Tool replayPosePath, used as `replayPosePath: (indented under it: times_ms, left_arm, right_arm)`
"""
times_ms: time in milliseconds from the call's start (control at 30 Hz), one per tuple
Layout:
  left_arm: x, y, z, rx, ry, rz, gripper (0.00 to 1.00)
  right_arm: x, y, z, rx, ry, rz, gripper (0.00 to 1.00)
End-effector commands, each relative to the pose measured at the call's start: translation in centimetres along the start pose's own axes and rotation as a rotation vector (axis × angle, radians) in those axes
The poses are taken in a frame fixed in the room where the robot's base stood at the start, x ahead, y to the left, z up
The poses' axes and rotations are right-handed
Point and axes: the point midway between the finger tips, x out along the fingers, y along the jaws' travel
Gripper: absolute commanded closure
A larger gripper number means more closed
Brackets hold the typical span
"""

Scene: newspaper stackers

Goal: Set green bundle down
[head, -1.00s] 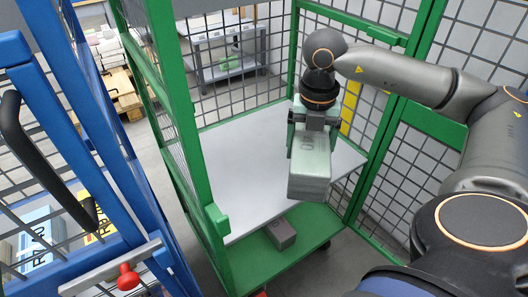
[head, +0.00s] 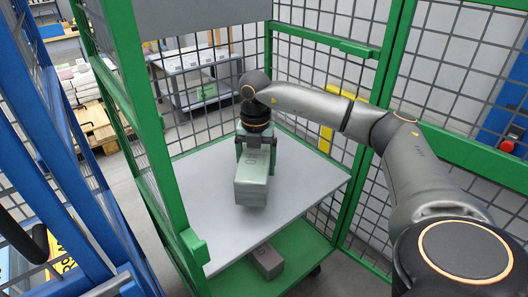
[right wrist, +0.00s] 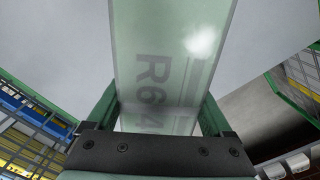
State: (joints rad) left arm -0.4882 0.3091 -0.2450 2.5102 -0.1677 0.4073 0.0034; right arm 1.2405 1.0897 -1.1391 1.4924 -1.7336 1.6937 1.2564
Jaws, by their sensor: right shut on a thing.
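The green bundle (head: 253,183) is a pale grey-green block with dark lettering. My right gripper (head: 255,155) is shut on it and points down over the grey shelf (head: 306,183) of the green cage trolley. In the right wrist view the bundle (right wrist: 168,60) lies between the two green fingers and shows part of a marking, "R64". The bundle is over the middle of the shelf; whether its underside touches the shelf I cannot tell. My left gripper is not in view.
The trolley has green posts (head: 155,120) and mesh walls on its sides and back. A small grey bundle (head: 268,261) lies on the green lower deck (head: 305,245). A blue cage trolley (head: 45,150) stands at the left. The shelf around the bundle is clear.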

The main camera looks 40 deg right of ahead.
Motion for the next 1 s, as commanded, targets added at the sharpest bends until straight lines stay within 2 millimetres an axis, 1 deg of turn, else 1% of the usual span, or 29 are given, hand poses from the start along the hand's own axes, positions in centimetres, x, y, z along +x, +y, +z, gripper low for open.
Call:
replayPosePath:
  times_ms: [33,167,267,400,500,767,900,933,1000]
  left_arm:
    - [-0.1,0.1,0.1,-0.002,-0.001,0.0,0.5]
    - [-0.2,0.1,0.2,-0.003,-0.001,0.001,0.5]
    - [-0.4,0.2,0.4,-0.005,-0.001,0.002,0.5]
    - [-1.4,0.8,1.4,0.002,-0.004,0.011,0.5]
    - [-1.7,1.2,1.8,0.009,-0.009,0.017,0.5]
    - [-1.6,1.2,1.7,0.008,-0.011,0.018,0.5]
    - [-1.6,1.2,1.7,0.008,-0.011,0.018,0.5]
    - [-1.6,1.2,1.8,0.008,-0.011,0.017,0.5]
    - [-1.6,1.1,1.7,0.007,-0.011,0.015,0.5]
  right_arm:
    - [0.1,0.3,0.2,0.0,-0.002,0.006,1.0]
    - [0.4,0.5,0.5,-0.001,-0.002,0.006,1.0]
    - [1.0,0.7,0.8,0.0,-0.002,0.005,1.0]
    - [3.2,0.7,0.8,0.0,-0.002,0.004,1.0]
    - [4.0,0.7,0.8,0.0,-0.002,0.004,1.0]
    - [3.9,0.7,0.8,0.001,-0.003,0.006,1.0]
    - [4.2,0.7,0.8,0.0,-0.002,0.005,1.0]
    - [4.4,0.6,0.8,0.0,0.0,0.0,0.12]
    - [4.4,0.6,0.7,0.0,0.0,0.0,0.04]
